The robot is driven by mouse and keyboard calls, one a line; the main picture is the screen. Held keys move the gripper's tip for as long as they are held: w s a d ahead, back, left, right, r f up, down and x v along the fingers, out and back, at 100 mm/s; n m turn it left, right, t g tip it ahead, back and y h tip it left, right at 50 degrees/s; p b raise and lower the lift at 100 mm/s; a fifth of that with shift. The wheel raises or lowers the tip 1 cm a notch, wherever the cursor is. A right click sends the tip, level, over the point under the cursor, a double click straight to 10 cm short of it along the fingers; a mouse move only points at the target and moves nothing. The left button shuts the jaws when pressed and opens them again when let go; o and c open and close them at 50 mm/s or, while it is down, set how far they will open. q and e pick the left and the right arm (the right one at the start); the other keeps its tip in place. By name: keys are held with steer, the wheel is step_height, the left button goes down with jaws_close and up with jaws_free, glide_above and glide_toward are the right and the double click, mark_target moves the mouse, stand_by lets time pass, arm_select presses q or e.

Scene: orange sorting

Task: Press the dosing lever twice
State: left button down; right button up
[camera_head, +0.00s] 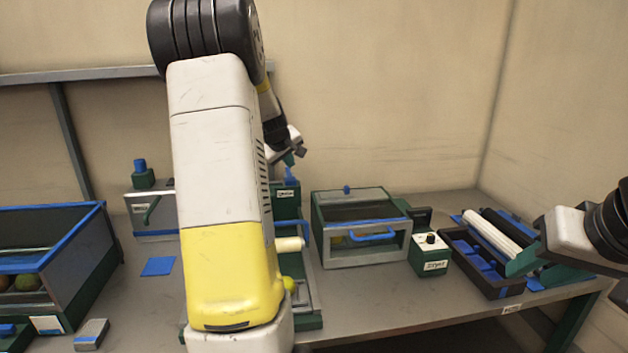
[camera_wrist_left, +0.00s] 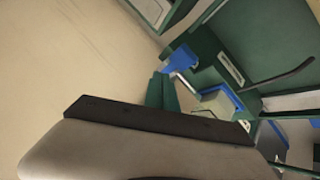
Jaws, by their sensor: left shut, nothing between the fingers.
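The dosing unit is a green housing (camera_head: 285,204) with a white label, partly hidden behind my left arm. A blue piece (camera_head: 291,177), which looks like the lever's handle, stands at its top. In the left wrist view the blue piece (camera_wrist_left: 181,60) sits by a metal rod next to the green housing (camera_wrist_left: 205,62). My left gripper (camera_head: 290,159) is shut and empty, just above the blue piece. Its green fingers (camera_wrist_left: 161,92) show close beside it; I cannot tell whether they touch. My right gripper (camera_head: 527,262) is at the right edge, its finger gap unclear.
A glass-fronted box (camera_head: 360,256) with a blue handle and a small green control box (camera_head: 430,262) stand right of the unit. A tray with blue compartments (camera_head: 488,290) is further right. A blue-rimmed crate (camera_head: 88,245) is at left. A blue square (camera_head: 158,266) lies on the table.

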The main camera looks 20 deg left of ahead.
arm_select(q)
steer(key=shift+r, duration=1.55)
steer(key=shift+s+d, duration=0.1)
steer(key=shift+d, duration=0.05)
steer(key=s+d+r+m+h, duration=0.2)
steer(key=s+d+r+m, duration=0.1)
steer(key=s+d, duration=0.5)
steer(key=s+d+r+m+h, duration=0.1)
steer(key=s+d+r+m, duration=0.15)
steer(key=s+d, duration=0.55)
steer(key=s+d+f+m+g, duration=0.1)
steer(key=s+d+f+m, duration=0.1)
steer(key=s+d, duration=0.3)
steer(key=s+d+f+m+g+h, duration=0.1)
steer(key=s+d+f+m, duration=0.2)
steer(key=s, duration=1)
steer(key=d+m, duration=0.1)
steer(key=d, duration=0.2)
steer(key=shift+s+m+g, duration=0.25)
steer(key=shift+m+g, duration=0.1)
steer(key=shift+g, duration=0.05)
